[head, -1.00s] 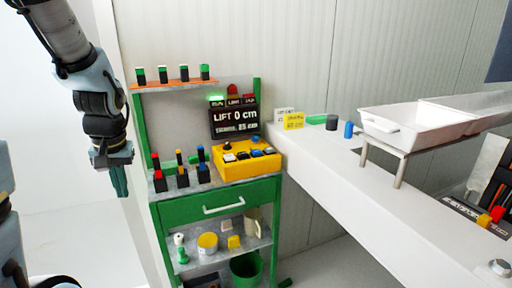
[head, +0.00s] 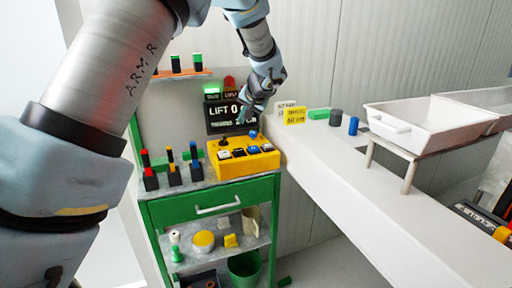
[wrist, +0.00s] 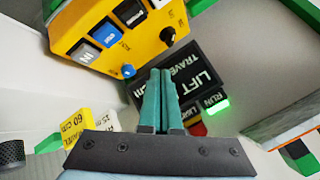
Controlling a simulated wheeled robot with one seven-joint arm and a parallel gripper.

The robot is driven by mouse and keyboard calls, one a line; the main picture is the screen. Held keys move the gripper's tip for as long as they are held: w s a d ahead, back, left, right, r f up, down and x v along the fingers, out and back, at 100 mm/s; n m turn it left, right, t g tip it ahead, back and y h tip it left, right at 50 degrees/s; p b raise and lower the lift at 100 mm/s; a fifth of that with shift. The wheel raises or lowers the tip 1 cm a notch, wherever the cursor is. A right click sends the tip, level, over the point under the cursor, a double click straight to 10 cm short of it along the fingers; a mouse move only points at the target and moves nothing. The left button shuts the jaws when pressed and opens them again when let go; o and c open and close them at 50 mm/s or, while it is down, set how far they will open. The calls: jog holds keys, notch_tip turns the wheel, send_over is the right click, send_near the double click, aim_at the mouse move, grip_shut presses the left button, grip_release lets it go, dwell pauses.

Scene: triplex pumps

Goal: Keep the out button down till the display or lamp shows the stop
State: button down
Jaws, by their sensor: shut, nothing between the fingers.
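The yellow control box (head: 246,164) stands on the green cart and carries a row of push buttons. A blue button (wrist: 107,35) sits beside a grey one (wrist: 85,53) in the wrist view; I cannot surely read which label says out. My gripper (head: 244,118) is shut and empty, above the back of the box and in front of the display (head: 222,117). Its teal fingertips (wrist: 160,74) look apart from the buttons. The green RUN lamp (wrist: 216,106) glows; the red lamp (head: 229,83) looks unlit.
A blue knob (wrist: 129,71) and a black knob (wrist: 168,35) stand up from the box near my fingers. A yellow sign (head: 294,116) is just right of the display. Several small switches stand left of the box. A white tray (head: 402,128) sits farther right on the bench.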

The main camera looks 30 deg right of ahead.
send_over(255, 149)
jog(key=shift+r+t, duration=0.3)
jog(key=shift+r, duration=0.05)
jog(key=shift+f, duration=0.15)
notch_tip(255, 149, down, 7)
jog(key=b, duration=0.3)
jog(key=shift+f+b, duration=0.2)
jog(key=shift+b, duration=0.1)
jog(key=shift+f+b, duration=0.6)
jog(key=shift+b, duration=0.2)
